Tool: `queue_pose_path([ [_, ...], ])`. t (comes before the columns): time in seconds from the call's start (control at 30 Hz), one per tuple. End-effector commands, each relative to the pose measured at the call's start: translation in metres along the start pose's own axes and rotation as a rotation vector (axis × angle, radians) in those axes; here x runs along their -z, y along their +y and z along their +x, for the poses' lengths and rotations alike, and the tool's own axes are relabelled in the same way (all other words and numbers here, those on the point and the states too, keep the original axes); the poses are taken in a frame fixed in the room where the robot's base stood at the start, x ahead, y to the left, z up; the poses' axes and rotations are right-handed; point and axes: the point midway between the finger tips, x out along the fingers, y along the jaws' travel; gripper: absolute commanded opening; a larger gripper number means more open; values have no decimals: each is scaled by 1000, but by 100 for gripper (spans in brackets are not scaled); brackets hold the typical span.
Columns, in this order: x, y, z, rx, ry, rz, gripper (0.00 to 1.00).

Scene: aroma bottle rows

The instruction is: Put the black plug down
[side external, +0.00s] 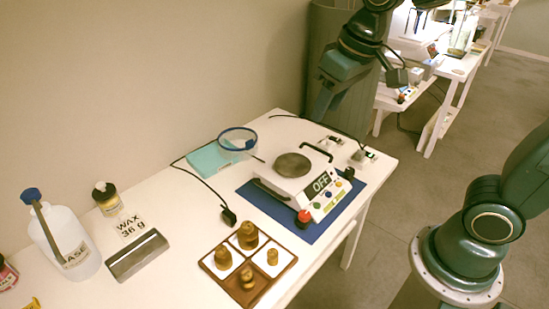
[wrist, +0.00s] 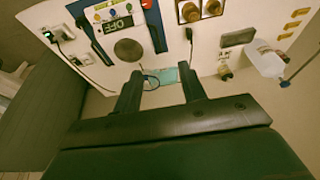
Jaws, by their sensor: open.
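A black plug (side external: 229,217) lies on the white table, left of the hot plate, with its black cord running back toward the wall. It also shows in the wrist view (wrist: 189,33). My gripper (side external: 322,112) is raised above the back edge of the table, well apart from this plug. In the wrist view my gripper (wrist: 160,73) has its two fingers spread with nothing between them. A second black cord runs to a small socket block (side external: 361,155) at the table's right; whether its plug is seated is too small to tell.
The hot plate (side external: 300,179), reading OFF, stands on a blue mat (side external: 330,220). A tray (side external: 213,270) of brown bottles or weights is in front. Bare table surrounds the plug.

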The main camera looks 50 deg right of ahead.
Motion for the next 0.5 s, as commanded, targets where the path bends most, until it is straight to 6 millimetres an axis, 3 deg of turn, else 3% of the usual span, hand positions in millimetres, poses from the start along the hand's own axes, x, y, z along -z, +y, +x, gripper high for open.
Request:
queue_pose_path([
  [0.2,-43,14,-24,-7,65,0,41],
  [0.5,-99,27,-38,-23,143,-5,41],
])
